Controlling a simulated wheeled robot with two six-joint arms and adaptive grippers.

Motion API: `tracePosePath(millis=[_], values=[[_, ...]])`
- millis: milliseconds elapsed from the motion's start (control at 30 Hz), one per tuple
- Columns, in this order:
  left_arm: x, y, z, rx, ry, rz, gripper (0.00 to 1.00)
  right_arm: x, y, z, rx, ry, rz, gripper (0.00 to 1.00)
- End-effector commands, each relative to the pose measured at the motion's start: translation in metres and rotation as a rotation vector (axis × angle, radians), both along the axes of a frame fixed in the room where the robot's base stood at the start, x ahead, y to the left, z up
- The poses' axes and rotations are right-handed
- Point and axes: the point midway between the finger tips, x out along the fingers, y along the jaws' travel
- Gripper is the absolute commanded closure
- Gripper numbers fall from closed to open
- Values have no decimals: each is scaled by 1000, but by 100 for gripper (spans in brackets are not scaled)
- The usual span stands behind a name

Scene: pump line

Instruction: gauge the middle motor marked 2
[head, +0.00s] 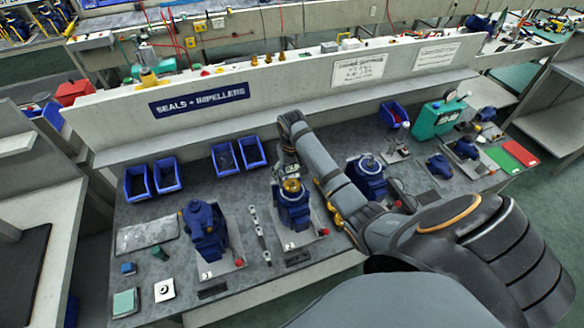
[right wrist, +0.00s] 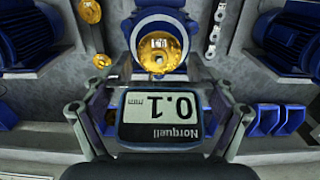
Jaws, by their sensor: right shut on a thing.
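The middle motor (head: 291,207) is blue with a brass part (head: 291,186) on top and stands on a pale plate. In the right wrist view, its brass face (right wrist: 158,50) is just beyond the gauge. My right gripper (head: 287,166) is over the far side of this motor, partly hidden by my arm. It is shut on a dark gauge (right wrist: 160,121) labelled Norquell, whose lit screen shows the digits 0 and 1 and mm, upside down. I cannot tell whether the gauge touches the brass part. My left gripper is not in view.
Blue motors stand at left (head: 205,232) and right (head: 367,178) of the middle one. Blue bins (head: 166,175) line the back of the bench. My arm crosses the bench's right half.

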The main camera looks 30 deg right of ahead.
Motion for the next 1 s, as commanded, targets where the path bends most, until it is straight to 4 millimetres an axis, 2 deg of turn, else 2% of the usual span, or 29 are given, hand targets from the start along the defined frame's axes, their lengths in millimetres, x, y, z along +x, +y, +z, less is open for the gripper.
tracePosePath(millis=[33,133,233,333,500,1000], values=[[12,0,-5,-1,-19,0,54,-1,0,-10,0,2,0,58],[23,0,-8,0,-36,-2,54,0,0,-22,0,1,0,58],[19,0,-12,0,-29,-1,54,0,0,-31,0,0,0,58],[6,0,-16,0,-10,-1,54,0,0,-38,0,0,1,58],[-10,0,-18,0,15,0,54,0,0,-42,0,0,1,58],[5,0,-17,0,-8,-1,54,0,0,-42,0,0,0,58]])
